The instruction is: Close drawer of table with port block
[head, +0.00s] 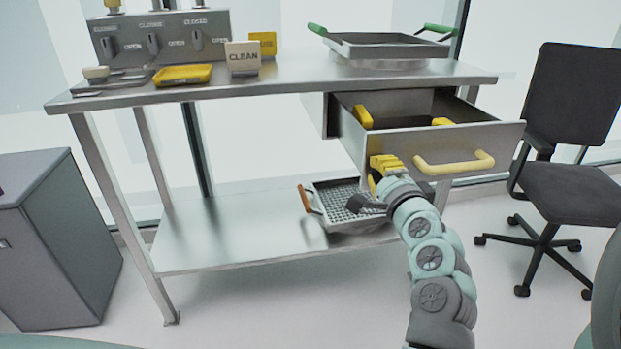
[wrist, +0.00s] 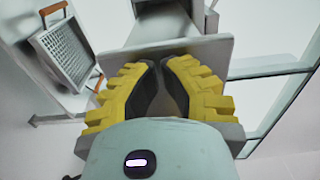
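The table's drawer (head: 480,137) is pulled out at the right under the tabletop, with a pale yellow handle (head: 455,163) on its front. A grey block with levers (head: 162,37) marked open and closed stands at the table's back left. My gripper (head: 383,163) is left of the handle, near the left end of the drawer front. In the wrist view, the yellow fingers (wrist: 161,66) converge at their tips before the drawer front (wrist: 170,47), with nothing seen held. Whether they touch the front is unclear.
A tray with green handles (head: 385,45) sits on the tabletop's right. A perforated tray with orange handles (head: 335,200) rests on the lower shelf (head: 240,230) under my gripper. An office chair (head: 570,150) stands right of the drawer; a grey cabinet (head: 55,240) stands left.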

